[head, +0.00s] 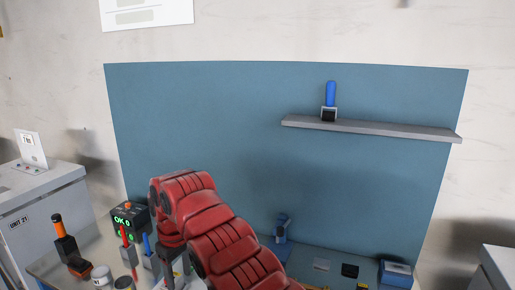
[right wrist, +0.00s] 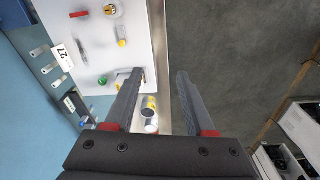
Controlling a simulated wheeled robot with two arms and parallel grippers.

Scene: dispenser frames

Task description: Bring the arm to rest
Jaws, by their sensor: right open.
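My right arm, with red padded segments, crosses the lower middle of the head view. Its gripper (head: 175,268) is low at the picture's bottom, partly hidden by the arm, near the table items. In the right wrist view the two dark fingers of the right gripper (right wrist: 161,78) stand apart with nothing held between them. Bare grey floor (right wrist: 230,60) shows on the right. My left gripper is not in view.
A grey shelf (head: 385,130) on the blue back panel (head: 210,110) bears a blue-handled tool (head: 331,94). A box with a green display (head: 130,221), an orange-and-black tool (head: 62,243) and a small blue box (head: 396,274) stand lower. A white cabinet (head: 60,215) is at left.

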